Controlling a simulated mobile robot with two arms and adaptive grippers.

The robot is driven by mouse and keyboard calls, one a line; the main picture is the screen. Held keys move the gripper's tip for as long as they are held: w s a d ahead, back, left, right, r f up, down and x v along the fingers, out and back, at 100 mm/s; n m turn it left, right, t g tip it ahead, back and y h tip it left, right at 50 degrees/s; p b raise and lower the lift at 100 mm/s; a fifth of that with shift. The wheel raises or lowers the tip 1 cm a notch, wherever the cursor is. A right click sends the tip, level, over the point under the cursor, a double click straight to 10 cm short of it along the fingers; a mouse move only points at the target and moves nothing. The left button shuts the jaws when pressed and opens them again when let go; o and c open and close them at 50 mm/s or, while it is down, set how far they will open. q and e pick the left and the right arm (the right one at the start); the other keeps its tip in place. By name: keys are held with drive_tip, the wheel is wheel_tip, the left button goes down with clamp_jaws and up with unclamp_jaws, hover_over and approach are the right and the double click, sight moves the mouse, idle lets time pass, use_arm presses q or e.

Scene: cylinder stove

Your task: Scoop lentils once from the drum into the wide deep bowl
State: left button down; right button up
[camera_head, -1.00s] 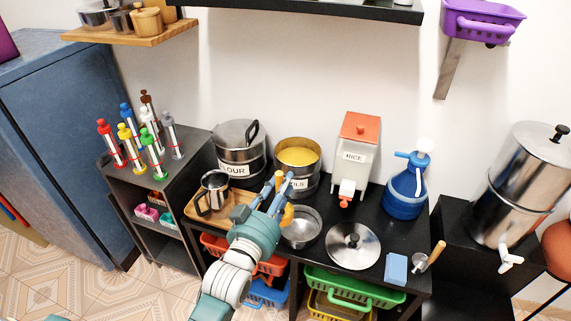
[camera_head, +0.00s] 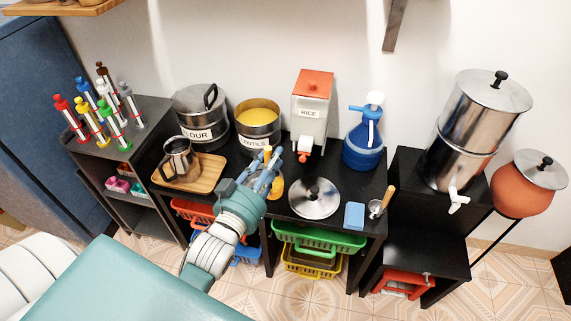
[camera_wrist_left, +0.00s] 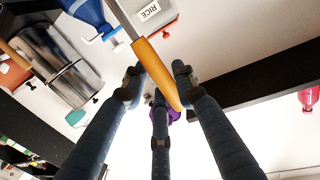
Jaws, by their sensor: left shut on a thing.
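The metal drum labelled as lentils (camera_head: 258,137) stands open at the back of the black table, with a yellow fill near its rim. The metal bowl (camera_head: 277,196) is in front of it, mostly hidden behind my left gripper (camera_head: 268,165). The left gripper is above the bowl and in front of the drum. In the left wrist view its fingers are shut on an orange-yellow handle (camera_wrist_left: 156,72) with a metal shaft, apparently the scoop's. The scoop's head is out of that view, so its contents cannot be told. My right gripper is not in view.
A flour drum (camera_head: 202,132) and a wooden tray (camera_head: 208,172) with a metal jug (camera_head: 180,160) are left. The rice dispenser (camera_head: 310,112), blue bottle (camera_head: 364,145), metal lid (camera_head: 314,199), blue block (camera_head: 354,216) and a small ladle (camera_head: 377,207) are right.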

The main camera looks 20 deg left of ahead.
use_arm(q)
drive_tip(key=w+a+r+n+y+p, duration=0.1)
drive_tip(key=w+a+p, duration=0.1)
drive_tip(key=a, duration=0.6)
drive_tip(key=w+a+r+n+y+p, duration=0.1)
drive_tip(key=w+a+p, duration=0.1)
drive_tip(key=w+a, duration=0.3)
drive_tip(key=a, duration=0.3)
drive_tip(key=shift+w+r+y, duration=0.15)
drive_tip(key=shift+w+y, duration=0.1)
drive_tip(key=shift+y, duration=0.15)
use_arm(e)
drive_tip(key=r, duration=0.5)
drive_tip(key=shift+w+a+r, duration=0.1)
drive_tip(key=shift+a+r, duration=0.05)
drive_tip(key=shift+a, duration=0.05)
